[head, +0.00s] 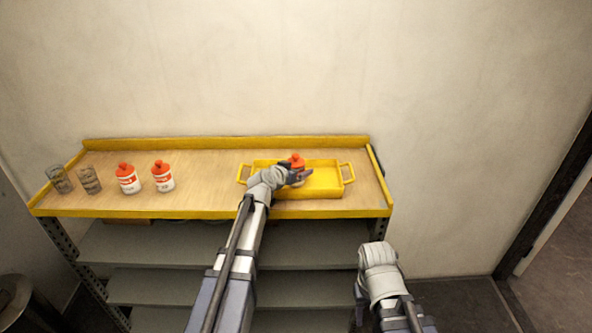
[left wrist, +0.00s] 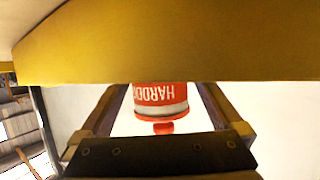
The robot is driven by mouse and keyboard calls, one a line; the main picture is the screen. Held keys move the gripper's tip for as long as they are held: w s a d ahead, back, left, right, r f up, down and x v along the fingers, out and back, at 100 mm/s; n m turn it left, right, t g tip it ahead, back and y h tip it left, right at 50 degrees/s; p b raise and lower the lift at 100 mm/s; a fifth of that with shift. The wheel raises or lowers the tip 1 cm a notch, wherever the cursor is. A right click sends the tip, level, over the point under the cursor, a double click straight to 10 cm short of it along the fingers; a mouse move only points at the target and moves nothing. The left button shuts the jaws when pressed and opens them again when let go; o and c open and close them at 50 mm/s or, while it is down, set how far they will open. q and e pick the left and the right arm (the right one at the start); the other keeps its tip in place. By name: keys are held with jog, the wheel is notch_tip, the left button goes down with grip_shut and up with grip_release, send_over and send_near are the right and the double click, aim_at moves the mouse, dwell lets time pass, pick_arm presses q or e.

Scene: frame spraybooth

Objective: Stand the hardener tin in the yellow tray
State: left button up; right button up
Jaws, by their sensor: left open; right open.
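The hardener tin (head: 297,160), white and red with a red cap, stands in the yellow tray (head: 322,193) on the bench top, partly hidden by my left gripper. My left gripper (head: 301,177) is open at the tin. In the left wrist view the tin (left wrist: 162,97) appears upside down, its label partly readable, between the two fingers. A yellow wall hides the tin's base there. My right gripper (head: 378,254) is open and empty, low in front of the bench's right end; its fingertips are hard to make out.
Two similar red-capped tins (head: 127,179) (head: 163,177) stand on the left of the bench. Two dark-patterned glasses (head: 60,179) (head: 90,180) stand further left. A raised yellow rim (head: 225,143) runs along the back. Bench top between tins and tray is clear.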

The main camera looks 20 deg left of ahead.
pick_arm(q)
jog(key=shift+r, duration=0.3)
jog(key=p+v, duration=0.4)
jog(key=v, duration=0.8)
jog(key=shift+p, duration=0.4)
jog(key=s+d+f+m+g+h, duration=0.1)
jog(key=s+d+f+g, duration=0.25)
jog(key=d, duration=0.45)
jog(key=s+d+f+m+g+h, duration=0.1)
jog(key=s+d+f+g, duration=0.2)
jog(key=s+d+f, duration=0.35)
jog(key=s+d+f+g+y, duration=0.1)
jog(key=s+d+g+y, duration=0.1)
jog(key=s, duration=0.6)
jog(key=s+d+f+g+y, duration=0.2)
jog(key=s+g+y, duration=0.2)
jog(key=s, duration=0.4)
jog(key=shift+d+f+g, duration=0.25)
jog(key=shift+g, duration=0.4)
jog(key=shift+s, duration=0.1)
